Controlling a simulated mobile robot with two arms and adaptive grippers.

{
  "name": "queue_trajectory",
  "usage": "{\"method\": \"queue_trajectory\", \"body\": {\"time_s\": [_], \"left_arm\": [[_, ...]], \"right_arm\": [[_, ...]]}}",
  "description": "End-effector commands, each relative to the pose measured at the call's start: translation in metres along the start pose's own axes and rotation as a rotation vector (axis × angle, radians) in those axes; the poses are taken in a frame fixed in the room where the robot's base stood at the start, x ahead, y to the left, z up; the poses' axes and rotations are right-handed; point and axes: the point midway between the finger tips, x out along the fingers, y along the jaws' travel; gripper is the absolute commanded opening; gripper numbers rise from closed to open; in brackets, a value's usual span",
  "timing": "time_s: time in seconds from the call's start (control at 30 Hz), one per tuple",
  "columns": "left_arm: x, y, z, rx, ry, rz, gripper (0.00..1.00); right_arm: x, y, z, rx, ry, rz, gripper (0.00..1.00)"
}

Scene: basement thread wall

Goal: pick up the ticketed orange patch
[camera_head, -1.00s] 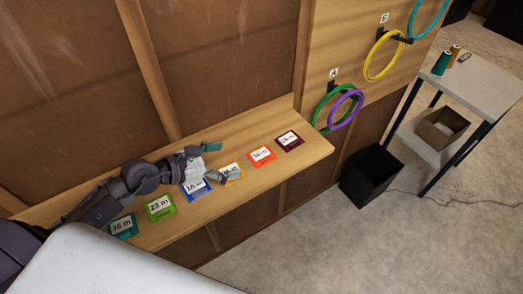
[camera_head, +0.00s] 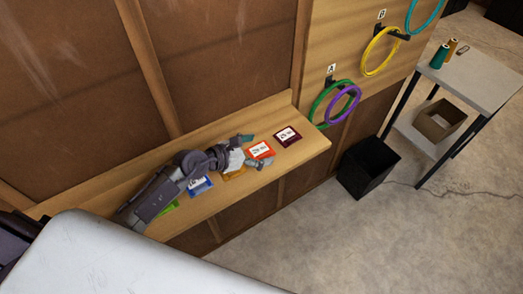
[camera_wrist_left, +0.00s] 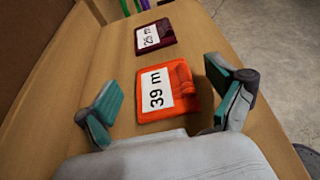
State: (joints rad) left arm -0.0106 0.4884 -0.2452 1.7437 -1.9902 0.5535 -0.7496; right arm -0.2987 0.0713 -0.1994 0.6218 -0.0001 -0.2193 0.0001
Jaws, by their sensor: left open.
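The orange patch (camera_head: 260,151) lies flat on the wooden shelf with a white ticket. In the left wrist view the orange patch (camera_wrist_left: 168,92) shows its ticket reading "39 m". My left gripper (camera_head: 255,151) is open with teal finger pads. In the left wrist view its fingers (camera_wrist_left: 165,98) stand apart on either side of the orange patch, and nothing is held. The patch lies between and slightly beyond the pads; I cannot tell the height gap. My right gripper is not in view.
A maroon patch (camera_head: 287,136) marked "25 m" lies just beyond on the shelf (camera_head: 308,148). Rings hang on the wall; a black bin (camera_head: 368,168) stands on the floor.

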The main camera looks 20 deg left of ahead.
Motion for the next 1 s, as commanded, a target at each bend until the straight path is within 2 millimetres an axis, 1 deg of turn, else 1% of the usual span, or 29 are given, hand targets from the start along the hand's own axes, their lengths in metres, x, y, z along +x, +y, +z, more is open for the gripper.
{"method": "queue_trajectory", "body": {"time_s": [0.07,0.3,0.33,0.63,0.77,0.87,1.0], "left_arm": [[0.0,0.0,0.0,0.0,0.0,0.0,0.94],[-0.001,0.0,0.0,0.0,0.0,0.0,0.54],[-0.001,0.0,0.0,0.0,0.0,0.0,0.52],[-0.001,0.0,0.0,0.0,0.0,0.0,0.52],[-0.002,0.0,0.005,0.002,-0.001,0.001,0.52],[-0.006,0.0,0.013,0.003,-0.002,0.0,0.52],[-0.015,0.001,0.034,0.006,-0.003,0.001,0.52]], "right_arm": [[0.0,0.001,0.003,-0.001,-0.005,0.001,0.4],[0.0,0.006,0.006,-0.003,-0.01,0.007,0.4],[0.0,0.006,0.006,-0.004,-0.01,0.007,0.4],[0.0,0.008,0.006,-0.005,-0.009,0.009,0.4],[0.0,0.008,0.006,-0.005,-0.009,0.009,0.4],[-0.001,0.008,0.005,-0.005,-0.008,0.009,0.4],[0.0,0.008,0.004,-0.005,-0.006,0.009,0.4]]}}
